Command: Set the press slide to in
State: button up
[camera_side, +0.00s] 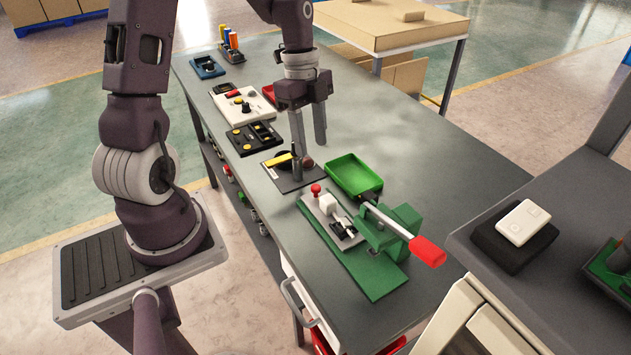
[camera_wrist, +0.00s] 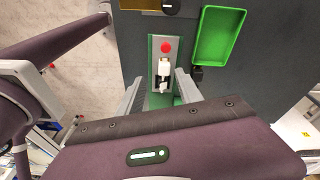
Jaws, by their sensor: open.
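The press slide is a grey plate (camera_side: 345,235) on a green base (camera_side: 378,277), beside a green press (camera_side: 392,228) with a red-tipped lever (camera_side: 427,251). A white block (camera_side: 328,203) sits on the plate, near a red ball knob (camera_side: 316,189) at its far end. In the wrist view the knob (camera_wrist: 166,47) and white block (camera_wrist: 164,70) are seen from above. My gripper (camera_side: 308,160) is open and empty, fingers pointing down, above the table behind the slide. In the wrist view its fingers (camera_wrist: 158,88) appear on either side of the slide. The press is largely hidden there.
A green tray (camera_side: 354,174) lies close beside the press. More control panels (camera_side: 253,137) line the table's left edge. The table's right side is clear. A white device (camera_side: 523,222) sits on a separate counter.

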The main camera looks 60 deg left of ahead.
aim_at(316, 186)
jog(key=f+m, duration=0.1)
jog(key=f, duration=0.3)
jog(key=f+m+h, duration=0.1)
jog(key=f, duration=0.3)
jog(key=w+f+m+h, duration=0.1)
jog(key=f, duration=0.3)
jog(key=shift+a+f, duration=0.1)
jog(key=shift+f, duration=0.25)
grip_shut()
jog(key=shift+w, duration=0.1)
dwell(0.5)
